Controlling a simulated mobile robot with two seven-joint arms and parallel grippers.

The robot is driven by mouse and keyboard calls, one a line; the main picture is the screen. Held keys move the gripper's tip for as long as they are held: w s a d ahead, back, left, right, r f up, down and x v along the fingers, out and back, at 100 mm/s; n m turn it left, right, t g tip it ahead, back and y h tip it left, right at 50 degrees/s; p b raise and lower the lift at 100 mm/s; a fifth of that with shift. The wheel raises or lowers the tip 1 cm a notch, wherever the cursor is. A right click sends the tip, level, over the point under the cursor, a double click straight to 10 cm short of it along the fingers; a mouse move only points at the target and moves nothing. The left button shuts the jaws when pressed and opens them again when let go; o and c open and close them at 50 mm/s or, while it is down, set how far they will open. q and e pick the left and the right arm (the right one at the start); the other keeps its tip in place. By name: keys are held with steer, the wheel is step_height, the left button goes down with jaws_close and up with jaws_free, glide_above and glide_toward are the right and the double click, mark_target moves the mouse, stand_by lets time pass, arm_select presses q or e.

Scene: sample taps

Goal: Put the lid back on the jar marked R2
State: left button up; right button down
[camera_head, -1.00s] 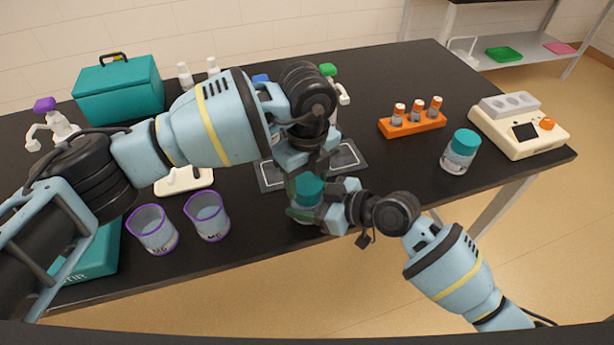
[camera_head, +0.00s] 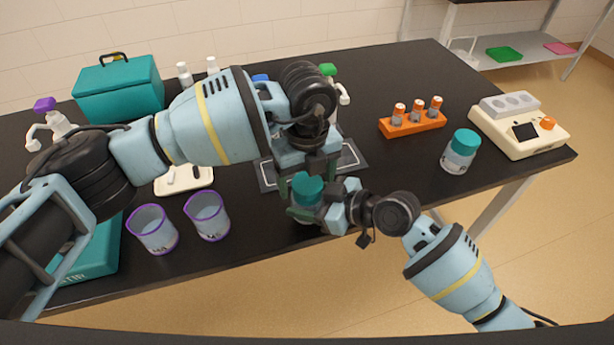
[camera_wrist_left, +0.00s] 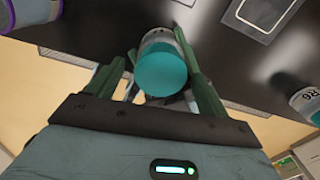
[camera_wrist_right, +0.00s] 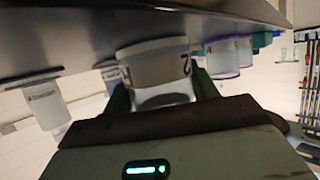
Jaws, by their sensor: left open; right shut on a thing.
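A clear jar (camera_wrist_right: 158,68) stands near the table's front edge; dark marking with what looks like a 2 shows in the right wrist view, only partly readable. A teal lid (camera_head: 307,187) sits on top of it, also in the left wrist view (camera_wrist_left: 162,72). My right gripper (camera_head: 325,208) is shut on the jar's body from the right side. My left gripper (camera_head: 308,170) is open above the jar, its fingers on either side of the lid, with gaps showing in the left wrist view. Whether the lid is seated tightly cannot be told.
Another teal-lidded jar (camera_head: 459,153) stands to the right. Two purple-rimmed beakers (camera_head: 207,217) stand left of the held jar. A dark mat (camera_head: 350,160) lies behind it. An orange rack (camera_head: 412,125) and a cream device (camera_head: 520,130) are farther right.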

arm_select(q)
steer(key=shift+r, duration=2.25)
step_height(320, 180, up, 2)
steer(key=shift+r+n, duration=0.1)
steer(key=shift+n, duration=0.8)
steer(key=shift+r+n, duration=0.65)
steer(key=shift+n, duration=0.15)
steer(key=shift+f, duration=4)
